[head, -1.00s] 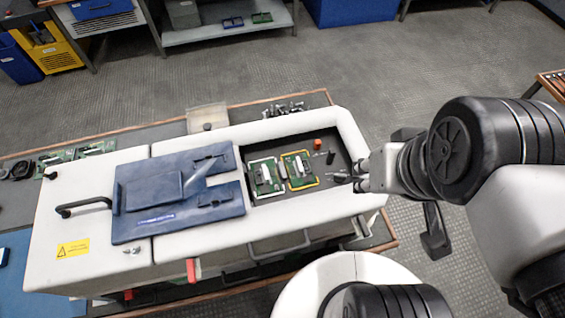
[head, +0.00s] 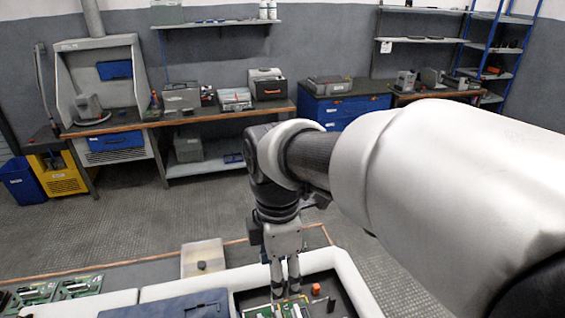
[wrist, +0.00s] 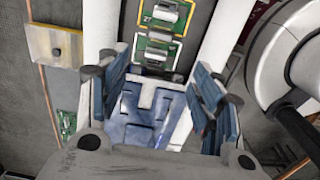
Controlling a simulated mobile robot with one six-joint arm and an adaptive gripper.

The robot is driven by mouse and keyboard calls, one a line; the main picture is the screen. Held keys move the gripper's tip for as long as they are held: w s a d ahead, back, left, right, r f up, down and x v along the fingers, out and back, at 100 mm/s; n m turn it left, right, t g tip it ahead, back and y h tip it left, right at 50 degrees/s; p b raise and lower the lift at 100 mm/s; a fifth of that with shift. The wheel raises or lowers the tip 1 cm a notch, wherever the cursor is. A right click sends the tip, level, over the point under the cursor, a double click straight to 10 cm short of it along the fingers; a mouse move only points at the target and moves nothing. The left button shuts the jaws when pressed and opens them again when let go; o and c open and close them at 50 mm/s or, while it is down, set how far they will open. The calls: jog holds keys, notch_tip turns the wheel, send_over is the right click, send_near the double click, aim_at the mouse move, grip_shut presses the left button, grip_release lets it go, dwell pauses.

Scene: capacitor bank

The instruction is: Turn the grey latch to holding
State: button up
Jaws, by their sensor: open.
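My gripper (head: 285,288) points down over the open bay of the white cabinet, just above the green boards. In the wrist view its blue-padded fingers (wrist: 155,72) are apart with nothing held between them. A yellow-framed green board (wrist: 165,15) and another green board (wrist: 155,58) lie beyond the fingertips, each with a grey bar-shaped part across it. I cannot tell whether either grey part is the latch, nor its setting. The blue cover (wrist: 143,112) lies below, between the fingers in the picture. In the head view the boards are partly hidden by my gripper and cut by the lower edge.
An orange block (head: 316,289) lies in the bay right of my gripper. The bay's raised white rim (head: 345,262) surrounds it. A beige plate with a dark knob (head: 202,258) stands behind the cabinet. Benches line the far wall; the floor between is clear.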

aim_at(280, 316)
notch_tip(280, 316, down, 17)
jog(key=b, duration=0.5)
jog(key=shift+b, duration=0.3)
jog(key=shift+r, duration=0.1)
jog(key=shift+c, duration=0.5)
jog(key=c, duration=1)
